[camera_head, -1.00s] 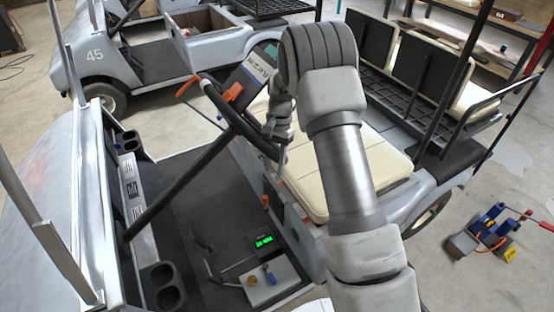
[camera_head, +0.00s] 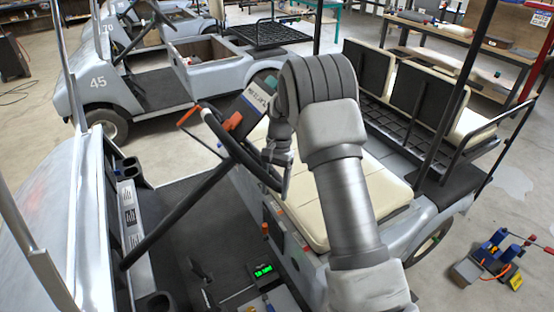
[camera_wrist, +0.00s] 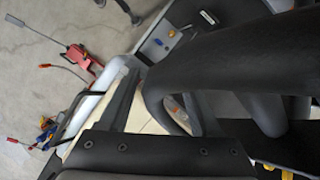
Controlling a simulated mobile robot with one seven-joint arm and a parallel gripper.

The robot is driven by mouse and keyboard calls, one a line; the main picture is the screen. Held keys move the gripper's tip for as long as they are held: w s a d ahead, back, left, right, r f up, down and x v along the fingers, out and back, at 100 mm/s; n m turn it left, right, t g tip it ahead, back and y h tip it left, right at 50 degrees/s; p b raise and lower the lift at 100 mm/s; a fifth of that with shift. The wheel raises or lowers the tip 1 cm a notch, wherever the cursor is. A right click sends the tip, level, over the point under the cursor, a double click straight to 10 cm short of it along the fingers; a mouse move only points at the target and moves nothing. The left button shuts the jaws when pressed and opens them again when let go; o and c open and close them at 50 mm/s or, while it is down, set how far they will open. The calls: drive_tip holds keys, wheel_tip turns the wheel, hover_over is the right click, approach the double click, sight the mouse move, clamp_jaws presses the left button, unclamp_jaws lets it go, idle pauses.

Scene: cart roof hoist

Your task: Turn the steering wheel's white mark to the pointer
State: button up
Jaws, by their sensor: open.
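The black steering wheel (camera_head: 238,150) sits on its slanted column at the near cart, seen almost edge-on in the head view. An orange piece (camera_head: 232,122) sits at the wheel, and an orange-tipped lever (camera_head: 188,115) sticks out beside it. I cannot make out the white mark, and I cannot tell which part is the pointer. My gripper (camera_head: 282,185) is at the wheel's right, lower end, partly hidden by my arm. In the wrist view its fingers (camera_wrist: 162,105) are apart, with the dark wheel rim (camera_wrist: 225,65) close by and partly between them; contact cannot be told.
The cream seat (camera_head: 385,180) lies right of the wheel. A dark post (camera_head: 455,95) and side rail (camera_head: 490,125) stand at the right. A blue and red tool (camera_head: 492,255) lies on the floor at right.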

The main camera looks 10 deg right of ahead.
drive_tip(key=v, duration=1.5)
drive_tip(key=shift+r, duration=0.4)
drive_tip(key=shift+w, duration=0.1)
drive_tip(key=s+r+n+t, duration=0.3)
drive_tip(key=s+r+t, duration=0.1)
drive_tip(key=s+r, duration=1)
drive_tip(key=s+f+n+t, duration=0.2)
drive_tip(key=s, duration=0.7)
drive_tip(key=s+f+n+t+h, duration=0.1)
drive_tip(key=s+f+n+t, duration=0.1)
drive_tip(key=s, duration=0.8)
drive_tip(key=shift+d+f+n+h, duration=0.3)
drive_tip(key=shift+d+f, duration=0.05)
